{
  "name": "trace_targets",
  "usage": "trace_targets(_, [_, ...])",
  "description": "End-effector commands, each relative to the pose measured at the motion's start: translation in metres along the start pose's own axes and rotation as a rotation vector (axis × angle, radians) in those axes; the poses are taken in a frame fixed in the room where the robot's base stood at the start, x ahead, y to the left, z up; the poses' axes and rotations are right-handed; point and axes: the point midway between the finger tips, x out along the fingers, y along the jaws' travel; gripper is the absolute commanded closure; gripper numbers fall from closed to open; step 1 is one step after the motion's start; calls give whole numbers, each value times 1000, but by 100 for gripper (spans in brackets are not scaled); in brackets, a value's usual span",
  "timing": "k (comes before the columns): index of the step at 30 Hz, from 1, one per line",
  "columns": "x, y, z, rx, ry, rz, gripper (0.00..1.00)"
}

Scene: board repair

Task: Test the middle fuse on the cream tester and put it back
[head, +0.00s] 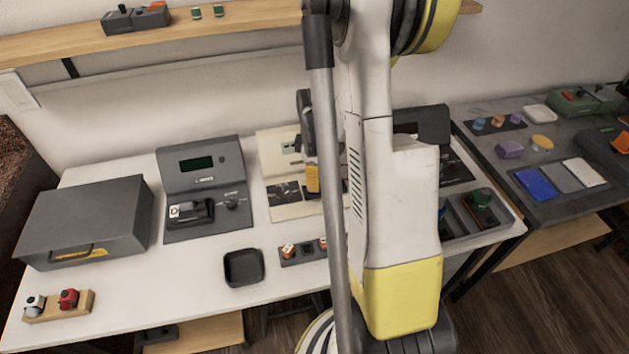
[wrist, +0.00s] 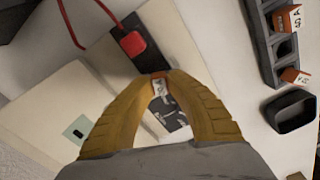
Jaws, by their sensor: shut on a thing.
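My gripper (wrist: 160,80) has its yellow fingers shut on a small white and orange fuse (wrist: 160,87). It is over the cream tester (wrist: 42,100), near the dark pad at that tester's edge; I cannot tell whether the fuse touches it. In the head view my gripper (head: 313,180) is at the cream tester (head: 272,150), partly hidden by my arm. The grey fuse rack (wrist: 262,45) holds an orange fuse (wrist: 290,18) and another fuse (wrist: 295,76). The slot between them is empty.
A red clip (wrist: 132,43) with a red lead lies on the dark pad. A black tray (head: 243,267) stands left of the rack. A dark grey tester (head: 205,190) stands left of the cream one. A grey box (head: 85,220) is at far left.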

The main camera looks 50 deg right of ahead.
Motion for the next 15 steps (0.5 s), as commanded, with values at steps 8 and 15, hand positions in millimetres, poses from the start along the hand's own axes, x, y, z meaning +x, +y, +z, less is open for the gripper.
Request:
trace_targets(8, [4,0,0,0,0,0,100])
trace_targets(15, [7,0,0,0,0,0,100])
